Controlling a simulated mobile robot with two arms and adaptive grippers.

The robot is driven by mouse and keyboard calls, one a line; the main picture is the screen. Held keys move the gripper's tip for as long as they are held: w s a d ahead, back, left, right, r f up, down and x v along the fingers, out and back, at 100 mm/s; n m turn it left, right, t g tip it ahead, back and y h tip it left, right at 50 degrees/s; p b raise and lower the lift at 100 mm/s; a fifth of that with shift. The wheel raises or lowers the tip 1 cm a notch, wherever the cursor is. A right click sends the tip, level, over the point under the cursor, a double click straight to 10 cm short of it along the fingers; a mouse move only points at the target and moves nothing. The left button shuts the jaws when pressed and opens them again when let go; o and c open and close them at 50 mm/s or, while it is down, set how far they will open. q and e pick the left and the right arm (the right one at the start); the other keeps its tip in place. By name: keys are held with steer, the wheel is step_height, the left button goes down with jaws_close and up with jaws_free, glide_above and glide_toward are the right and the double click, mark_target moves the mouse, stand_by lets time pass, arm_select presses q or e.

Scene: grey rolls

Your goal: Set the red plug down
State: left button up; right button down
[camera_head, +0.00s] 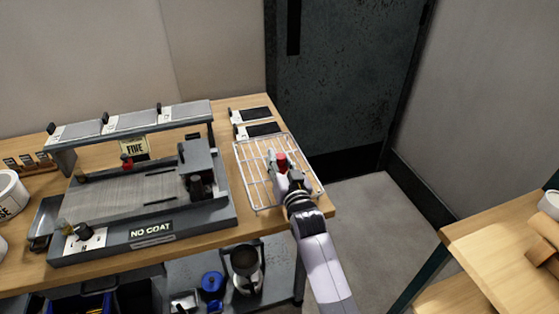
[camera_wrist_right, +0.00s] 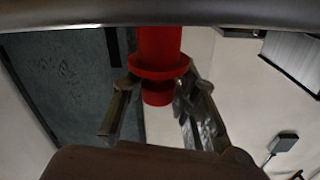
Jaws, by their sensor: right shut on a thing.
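The red plug (camera_head: 282,160) shows in the head view above the white wire rack (camera_head: 252,190) at the right end of the wooden bench. My right gripper (camera_head: 284,178) is shut on it. In the right wrist view the red plug (camera_wrist_right: 160,66) stands between the two fingers (camera_wrist_right: 158,105), its wide flange near the fingertips. A grey bar crosses the top of that view and hides part of the plug. I cannot tell whether the plug touches the rack. My left gripper is not in view.
A grey coating machine marked NO COAT (camera_head: 150,230) fills the bench left of the rack. Two dark panels (camera_head: 262,129) lie behind the rack. A second wooden table (camera_head: 500,250) stands at right. Below the bench are a blue pot (camera_head: 212,281) and a metal cup (camera_head: 245,262).

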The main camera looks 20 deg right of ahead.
steer(key=shift+f, duration=0.1)
steer(key=c, duration=1.3)
jaws_free()
